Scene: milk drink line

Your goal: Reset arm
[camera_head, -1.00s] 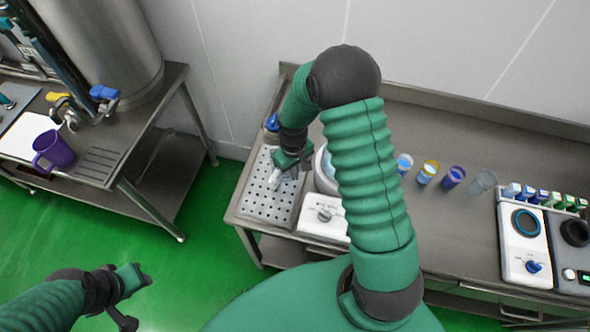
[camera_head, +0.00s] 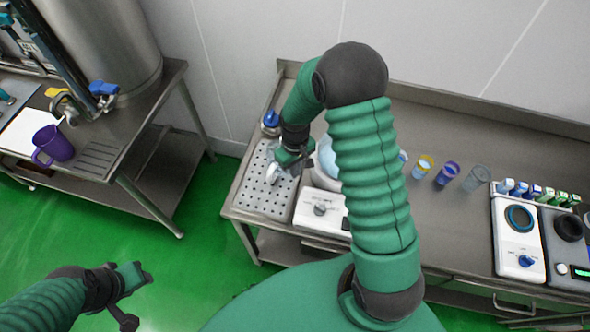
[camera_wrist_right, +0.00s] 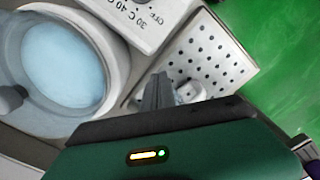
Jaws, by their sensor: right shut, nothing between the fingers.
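My right arm reaches across the middle of the head view. Its gripper (camera_head: 279,168) is over the perforated metal tray (camera_head: 250,198), left of a round white pot (camera_head: 325,160). In the right wrist view its dark fingers (camera_wrist_right: 157,92) are shut with nothing held. A small whitish object (camera_wrist_right: 189,92) shows just beside and partly behind the fingers, over the tray; I cannot tell what it is. My left gripper (camera_head: 137,290) hangs over the green floor at lower left, away from the tables; its finger gap is unclear.
The white control unit (camera_head: 306,213) adjoins the tray and pot. Several cups (camera_head: 447,173) and a white scale-like device (camera_head: 518,240) stand to the right. A purple mug (camera_head: 54,146) is on the left table. The floor between tables is clear.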

